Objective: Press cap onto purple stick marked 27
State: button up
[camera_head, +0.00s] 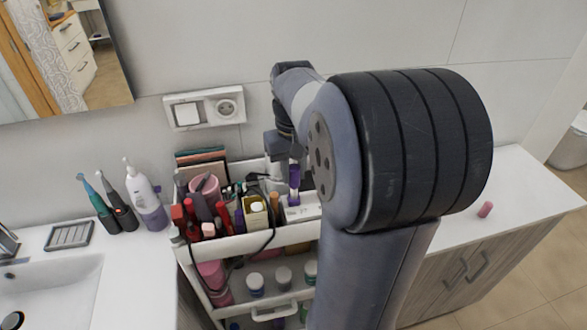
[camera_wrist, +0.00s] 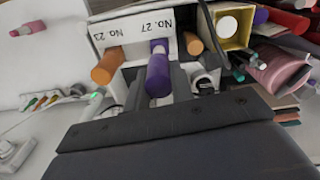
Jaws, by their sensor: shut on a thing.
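A purple stick (camera_wrist: 159,46) stands upright at the white label strip (camera_wrist: 138,25), beside the "No. 27" marking. A darker purple piece, apparently the cap (camera_wrist: 157,76), is in line with it, between the dark fingers of my gripper (camera_wrist: 156,90). My gripper is shut on this piece. I cannot tell whether cap and stick touch or how far the cap sits on. In the head view, my gripper (camera_head: 293,161) is above the purple stick and cap (camera_head: 294,180), at the right end of the cart's top tray; my arm hides part of this area.
Orange sticks stand on both sides, one left (camera_wrist: 107,66) near "No. 23", one right (camera_wrist: 192,43). A yellow box (camera_head: 256,212) and several cosmetics crowd the tray to the left. A pink piece (camera_head: 485,209) lies on the right counter (camera_head: 520,185), which is otherwise mostly clear.

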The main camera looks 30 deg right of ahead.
aim_at(294, 183)
jog(key=shift+f+b, duration=1.05)
jog(key=shift+f, duration=0.85)
dwell(1.5)
dwell(0.4)
jog(key=o, duration=1.5)
jog(key=shift+d, duration=0.1)
jog(key=shift+c, duration=0.2)
jog(key=shift+c, duration=0.3)
jog(key=shift+w+r+p, duration=0.1)
jog(key=shift+r+p, duration=0.55)
jog(key=shift+r, duration=0.05)
jog(key=shift+c, duration=0.2)
jog(key=shift+o, duration=0.7)
jog(key=shift+a+r+p, duration=0.3)
jog(key=shift+r+p, duration=0.4)
jog(key=shift+r, duration=0.1)
jog(key=shift+d+r+p, duration=0.2)
jog(key=shift+r+p, duration=1.85)
jog(key=shift+r, duration=0.5)
